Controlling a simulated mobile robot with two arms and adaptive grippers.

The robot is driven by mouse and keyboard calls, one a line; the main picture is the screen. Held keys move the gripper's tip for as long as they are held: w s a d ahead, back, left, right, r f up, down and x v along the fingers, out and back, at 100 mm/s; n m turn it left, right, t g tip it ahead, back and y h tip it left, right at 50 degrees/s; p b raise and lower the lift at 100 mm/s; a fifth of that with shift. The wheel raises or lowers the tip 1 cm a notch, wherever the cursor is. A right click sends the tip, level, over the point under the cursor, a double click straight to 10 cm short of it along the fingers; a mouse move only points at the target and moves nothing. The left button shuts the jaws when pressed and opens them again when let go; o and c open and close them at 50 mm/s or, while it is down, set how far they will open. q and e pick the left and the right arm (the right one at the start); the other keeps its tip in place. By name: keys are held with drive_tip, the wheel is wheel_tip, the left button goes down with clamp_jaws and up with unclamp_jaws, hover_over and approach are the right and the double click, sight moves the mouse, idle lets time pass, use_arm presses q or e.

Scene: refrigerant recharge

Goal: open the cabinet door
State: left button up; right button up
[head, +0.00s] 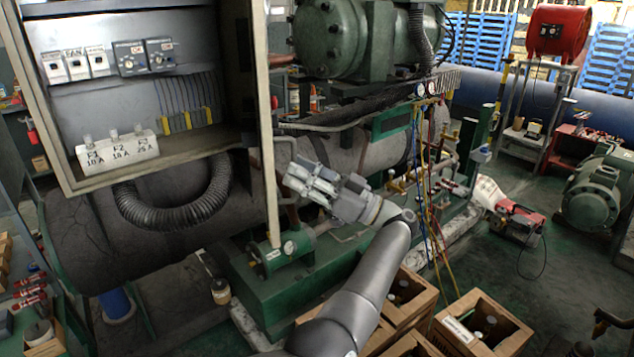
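The electrical cabinet (68,187) fills the upper left of the head view, and its inside is exposed. The cabinet door (245,70) stands swung open at the right side of the cabinet, seen at a steep angle with its pale edge towards the right. A small gap shows between fingertips and door edge, but I cannot tell the depth. The fingers are too small and foreshortened to tell whether they are open. I see nothing held in them. My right gripper is not in view.
Inside the cabinet are labelled fuses (117,151), switches and wiring; a black corrugated hose (180,208) hangs below. Green machinery (335,40) stands behind my arm. Coloured hoses (430,190) hang right of my gripper. Wooden crates (487,325) with bottles stand at the lower right.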

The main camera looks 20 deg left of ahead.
use_arm(q)
drive_tip(key=s+v, duration=0.1)
drive_tip(key=v, duration=0.5)
drive_tip(key=shift+w, duration=0.45)
drive_tip(key=shift+c, duration=0.2)
